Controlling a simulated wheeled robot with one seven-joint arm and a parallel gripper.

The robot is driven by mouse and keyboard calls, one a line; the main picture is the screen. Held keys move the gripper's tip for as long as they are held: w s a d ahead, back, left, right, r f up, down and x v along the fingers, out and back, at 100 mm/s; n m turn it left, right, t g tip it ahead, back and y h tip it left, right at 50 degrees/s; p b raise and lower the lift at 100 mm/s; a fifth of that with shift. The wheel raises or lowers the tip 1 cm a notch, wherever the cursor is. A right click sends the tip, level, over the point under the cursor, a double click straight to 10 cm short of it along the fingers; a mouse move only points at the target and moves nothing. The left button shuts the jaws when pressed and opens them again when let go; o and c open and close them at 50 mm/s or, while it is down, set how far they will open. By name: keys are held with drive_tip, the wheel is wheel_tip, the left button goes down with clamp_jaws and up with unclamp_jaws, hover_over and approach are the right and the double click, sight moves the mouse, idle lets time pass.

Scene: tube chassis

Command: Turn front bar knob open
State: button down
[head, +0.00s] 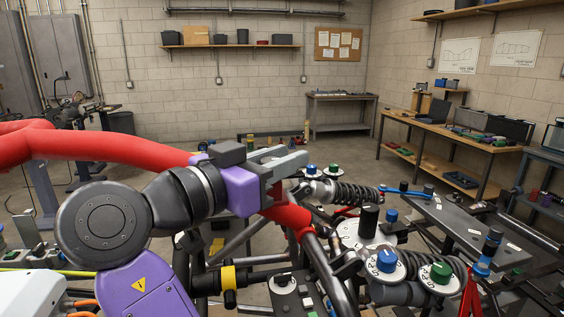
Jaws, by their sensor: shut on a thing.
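My gripper (287,178) is at the red front bar (120,142), near the bar's lower right end, in the head view. Its grey fingers reach right from the purple hand. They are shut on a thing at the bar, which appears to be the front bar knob. The fingers and hand hide most of that knob, so its turn position cannot be told. The red bar runs from the left edge and passes behind my wrist.
A black knob (369,219) on a white dial, a blue-topped knob (386,260) and a green knob (440,271) stand to the right. A coil-over shock (340,192) lies just right of my gripper. Dark chassis tubes crowd below. Open floor lies behind.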

drive_tip(key=shift+f, duration=0.1)
idle(0.3)
drive_tip(key=c, duration=1.1)
unclamp_jaws()
drive_tip(key=b+v, duration=0.2)
drive_tip(key=v, duration=0.5)
drive_tip(key=shift+s+a, duration=0.25)
drive_tip(key=shift+s+a, duration=0.1)
